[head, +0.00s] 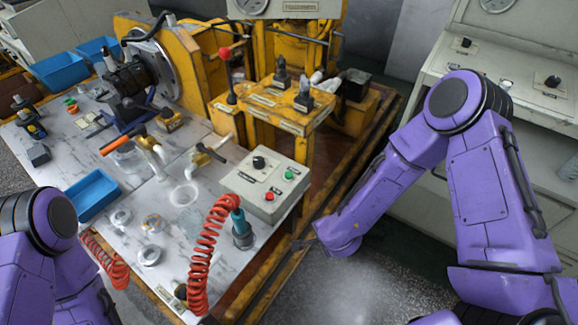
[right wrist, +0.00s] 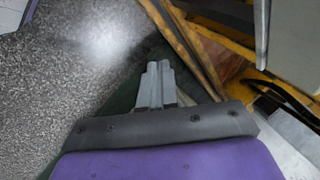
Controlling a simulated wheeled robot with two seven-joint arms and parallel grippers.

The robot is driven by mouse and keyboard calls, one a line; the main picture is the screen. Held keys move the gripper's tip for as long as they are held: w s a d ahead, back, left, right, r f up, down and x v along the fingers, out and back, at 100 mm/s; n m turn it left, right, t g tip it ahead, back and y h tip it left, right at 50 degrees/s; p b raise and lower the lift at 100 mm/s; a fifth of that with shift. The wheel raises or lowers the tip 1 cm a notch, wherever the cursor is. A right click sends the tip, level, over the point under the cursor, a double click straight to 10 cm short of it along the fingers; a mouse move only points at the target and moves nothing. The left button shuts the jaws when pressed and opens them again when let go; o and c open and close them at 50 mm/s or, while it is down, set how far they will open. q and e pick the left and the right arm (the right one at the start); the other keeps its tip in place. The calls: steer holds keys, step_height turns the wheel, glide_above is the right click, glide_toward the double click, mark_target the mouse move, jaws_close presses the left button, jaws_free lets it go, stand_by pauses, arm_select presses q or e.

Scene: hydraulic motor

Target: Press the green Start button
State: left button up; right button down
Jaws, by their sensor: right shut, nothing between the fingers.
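The green button (head: 290,174) is on the sloped top of a light grey control box (head: 240,188) at the right edge of the marble-topped table in the head view. A red button (head: 268,196) and a black knob (head: 259,163) share that panel. My right gripper (head: 304,244) is shut and empty, to the right of and below the box in the picture, apart from the buttons. Its closed fingers show in the right wrist view (right wrist: 157,84), over the floor beside a yellow frame. My left arm shows at the lower left, but its gripper is out of view.
A red coiled hose (head: 203,250) with a blue-green tool (head: 240,228) stands in front of the box. A yellow machine frame (head: 268,105) is behind it. A grey console (head: 525,95) stands at right. Open floor (head: 350,285) lies below my right arm.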

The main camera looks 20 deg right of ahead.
steer(key=w+a+r+m, duration=0.1)
steer(key=w+r, duration=0.2)
steer(key=r, duration=0.1)
steer(key=w+a+r+m+t+y+p, duration=0.1)
steer(key=w+r, duration=0.2)
steer(key=r, duration=0.1)
steer(key=w+a+r+m+y+p, duration=0.1)
steer(key=w+r+m, duration=0.1)
steer(key=w+r, duration=0.2)
steer(key=shift+w+t, duration=0.1)
steer(key=shift+t, duration=0.3)
step_height(320, 180, up, 11)
steer(key=m+t+y+p, duration=0.2)
steer(key=m, duration=0.1)
glide_above(290, 176)
steer(key=shift+f, duration=0.1)
steer(key=shift+f, duration=0.1)
step_height(290, 176, down, 8)
steer(key=b, duration=0.8)
steer(key=shift+f+b, duration=0.35)
steer(key=shift+f, duration=0.1)
steer(key=shift+f+b, duration=0.3)
steer(key=shift+f, duration=0.05)
